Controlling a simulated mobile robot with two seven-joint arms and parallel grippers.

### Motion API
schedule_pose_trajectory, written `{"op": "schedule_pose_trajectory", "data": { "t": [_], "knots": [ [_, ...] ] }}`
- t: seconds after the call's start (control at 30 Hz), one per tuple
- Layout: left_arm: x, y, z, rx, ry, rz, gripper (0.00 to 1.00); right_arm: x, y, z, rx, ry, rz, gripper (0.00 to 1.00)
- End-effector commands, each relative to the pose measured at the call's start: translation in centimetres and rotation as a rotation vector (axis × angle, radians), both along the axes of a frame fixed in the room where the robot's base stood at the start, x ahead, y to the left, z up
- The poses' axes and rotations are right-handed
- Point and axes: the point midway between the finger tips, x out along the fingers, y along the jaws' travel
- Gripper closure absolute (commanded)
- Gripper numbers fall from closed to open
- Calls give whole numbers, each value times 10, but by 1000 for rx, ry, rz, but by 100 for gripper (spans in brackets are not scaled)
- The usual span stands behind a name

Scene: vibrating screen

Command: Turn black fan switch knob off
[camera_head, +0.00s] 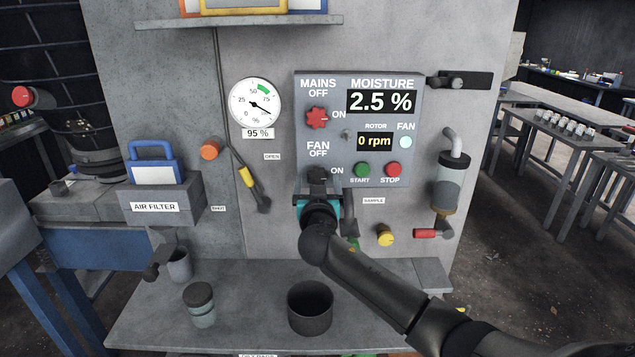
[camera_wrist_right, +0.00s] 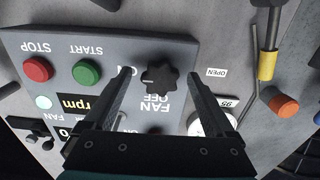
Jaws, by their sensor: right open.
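The black fan switch knob (camera_wrist_right: 160,80) is a lobed knob beside the FAN OFF and ON labels. In the head view the fan knob (camera_head: 317,174) shows only partly above my right gripper (camera_head: 322,191). In the right wrist view my right gripper (camera_wrist_right: 159,74) is open, with one finger on each side of the knob and visible gaps to it. I cannot tell from here which way the knob points. The rotor display (camera_head: 375,142) reads 0 rpm. My left gripper is not in view.
The control panel (camera_head: 300,120) also holds a red mains knob (camera_head: 317,118), a green START button (camera_head: 362,169) and a red STOP button (camera_head: 394,169), close to the fan knob. A dark pot (camera_head: 310,307) and a lidded jar (camera_head: 200,305) stand on the shelf below.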

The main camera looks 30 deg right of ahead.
Motion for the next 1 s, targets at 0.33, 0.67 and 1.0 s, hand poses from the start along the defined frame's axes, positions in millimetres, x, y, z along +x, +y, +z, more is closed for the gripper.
{"op": "schedule_pose_trajectory", "data": {
  "t": [0.33, 0.67, 1.0],
  "knots": [
    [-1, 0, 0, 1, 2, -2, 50, 1, 0, 0, 0, 0, 1, 19],
    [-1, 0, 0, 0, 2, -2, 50, 0, 0, 0, 0, 0, 1, 57],
    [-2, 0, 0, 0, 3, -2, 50, 0, 0, 0, 0, 0, 2, 94]
  ]
}}
